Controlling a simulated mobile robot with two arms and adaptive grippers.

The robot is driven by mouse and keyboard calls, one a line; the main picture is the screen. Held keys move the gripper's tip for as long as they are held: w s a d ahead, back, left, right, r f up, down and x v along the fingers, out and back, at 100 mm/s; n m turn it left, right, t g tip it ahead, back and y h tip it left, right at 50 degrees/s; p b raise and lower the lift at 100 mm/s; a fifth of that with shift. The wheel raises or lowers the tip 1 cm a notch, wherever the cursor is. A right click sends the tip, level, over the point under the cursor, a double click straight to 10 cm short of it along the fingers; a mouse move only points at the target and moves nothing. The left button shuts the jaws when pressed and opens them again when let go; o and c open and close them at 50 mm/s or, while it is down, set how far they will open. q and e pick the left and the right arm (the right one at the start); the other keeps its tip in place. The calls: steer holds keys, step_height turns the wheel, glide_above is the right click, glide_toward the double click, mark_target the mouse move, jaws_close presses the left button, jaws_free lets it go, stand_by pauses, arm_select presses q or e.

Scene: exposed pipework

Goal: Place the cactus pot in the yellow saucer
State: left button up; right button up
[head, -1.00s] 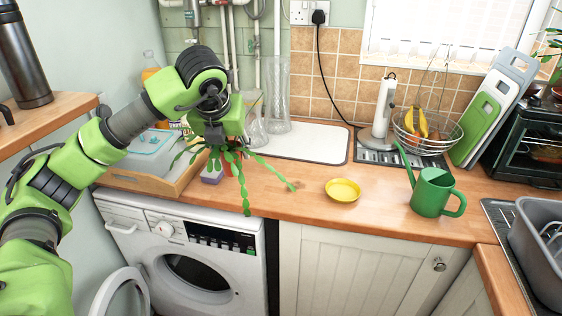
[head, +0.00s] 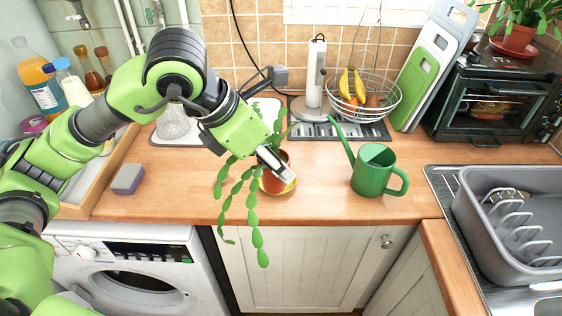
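The cactus pot (head: 271,184) is a reddish terracotta pot with long, trailing green segmented stems. It is at the yellow saucer (head: 292,187), hiding most of it; only part of the yellow rim shows. The pot looks roughly upright, and I cannot tell if its base touches the saucer. My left gripper (head: 283,170) reaches in from the left and is shut on the pot at its upper side; one pale fingertip shows, the other is hidden. Stems hang over the counter's front edge. My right gripper is not in view.
A green watering can (head: 375,172) stands right of the saucer. A purple-grey sponge (head: 128,179) lies at left. A fruit basket (head: 365,102) and towel holder (head: 315,80) stand behind. A grey dish rack (head: 515,225) is at right. Counter between sponge and pot is mostly clear.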

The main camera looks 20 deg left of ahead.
arm_select(q)
steer(key=w+a+f+p, duration=0.1)
steer(key=w+f+p, duration=0.1)
steer(key=w+f, duration=0.2)
steer(key=w+a+f+p, duration=0.1)
steer(key=w+f+p, duration=0.1)
steer(key=w+f, duration=0.1)
steer(key=w+a+f+p, duration=0.1)
steer(key=w+f+p, duration=0.1)
steer(key=w+f, duration=0.2)
steer(key=shift+w+a+f, duration=0.1)
steer(key=shift+w+f, duration=0.25)
steer(key=shift+f, duration=0.2)
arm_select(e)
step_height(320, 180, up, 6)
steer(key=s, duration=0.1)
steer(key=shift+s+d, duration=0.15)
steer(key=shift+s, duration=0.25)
arm_select(q)
steer(key=shift+f+b, duration=0.25)
steer(key=shift+b, duration=0.05)
steer(key=o, duration=1.4)
steer(key=shift+c, duration=0.2)
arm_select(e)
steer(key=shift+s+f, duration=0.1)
